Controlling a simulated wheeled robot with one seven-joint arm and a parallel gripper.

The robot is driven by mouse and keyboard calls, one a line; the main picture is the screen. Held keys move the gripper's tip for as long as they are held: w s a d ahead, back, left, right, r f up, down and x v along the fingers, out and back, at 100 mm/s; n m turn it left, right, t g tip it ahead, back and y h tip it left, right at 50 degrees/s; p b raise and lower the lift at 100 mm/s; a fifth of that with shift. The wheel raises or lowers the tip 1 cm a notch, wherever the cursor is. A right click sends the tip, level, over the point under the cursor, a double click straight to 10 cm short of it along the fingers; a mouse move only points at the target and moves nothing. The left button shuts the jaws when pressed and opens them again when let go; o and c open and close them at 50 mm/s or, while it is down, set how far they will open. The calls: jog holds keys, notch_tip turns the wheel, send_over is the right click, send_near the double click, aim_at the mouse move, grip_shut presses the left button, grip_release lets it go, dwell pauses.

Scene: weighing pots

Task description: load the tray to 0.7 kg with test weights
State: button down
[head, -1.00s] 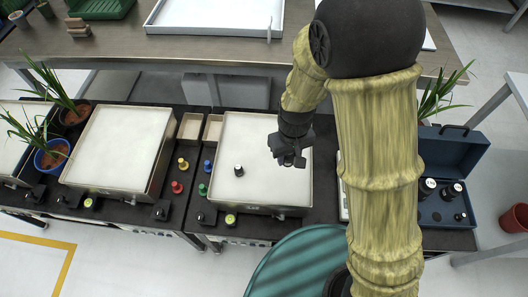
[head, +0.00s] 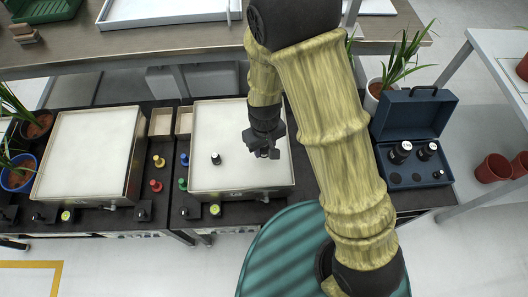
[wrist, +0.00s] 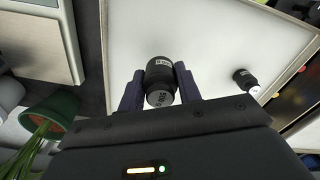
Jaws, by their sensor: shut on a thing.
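My gripper (head: 266,153) hangs over the right part of the white-topped tray (head: 222,118) in the head view. In the wrist view its two fingers are shut on a black weight (wrist: 161,70) with a pale label and a lighter end. Whether this weight touches the tray surface I cannot tell. A second black weight with a white top (head: 216,158) stands on the tray, left of my gripper and apart from it. It also shows at the right in the wrist view (wrist: 244,79).
An open blue case (head: 412,108) at the right holds two larger black weights (head: 400,152) and a small one (head: 438,174), with empty holes. Another white-topped tray (head: 85,150) stands left. Coloured knobs (head: 158,161) lie between. Potted plants (head: 385,85) stand nearby.

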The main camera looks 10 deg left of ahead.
aim_at(264, 153)
jog(key=shift+f+b, duration=0.4)
jog(key=shift+f, duration=1.45)
jog(key=shift+f, duration=0.15)
jog(key=c, duration=1)
grip_release()
jog(key=shift+o, duration=0.2)
notch_tip(264, 153, up, 12)
jog(key=shift+r+p, duration=0.2)
jog(key=shift+p, duration=1.05)
